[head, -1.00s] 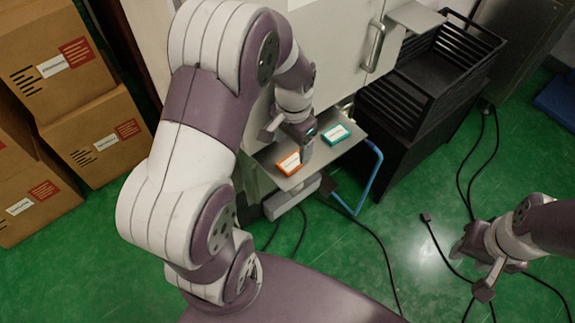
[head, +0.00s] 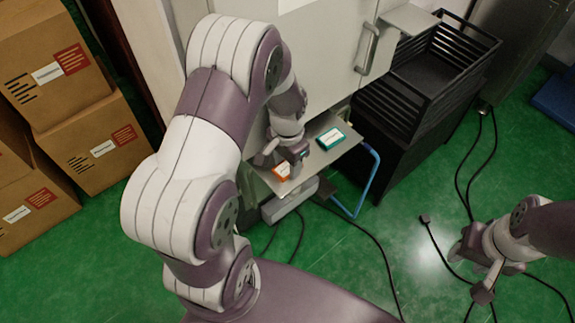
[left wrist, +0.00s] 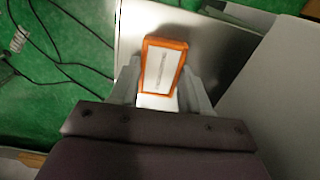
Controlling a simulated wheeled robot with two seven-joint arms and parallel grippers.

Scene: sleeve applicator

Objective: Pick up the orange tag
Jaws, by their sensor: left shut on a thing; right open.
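The orange tag (head: 282,171), with a white label, is at the left end of a small metal shelf (head: 338,148) in the head view. My left gripper (head: 288,163) is at the tag, partly covering it. In the left wrist view the orange tag (left wrist: 164,66) sits between the two fingers of my left gripper (left wrist: 163,88), which are shut on it. I cannot tell whether the tag is clear of the shelf. My right gripper (head: 472,268) is open and empty, above the green floor at the lower right.
A teal tag (head: 331,138) lies on the shelf to the right of the orange one. A black crate (head: 440,65) stands right of the shelf. A blue tube (head: 371,180) curves below the shelf edge. Cardboard boxes (head: 95,140) stand at left. Black cables cross the floor.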

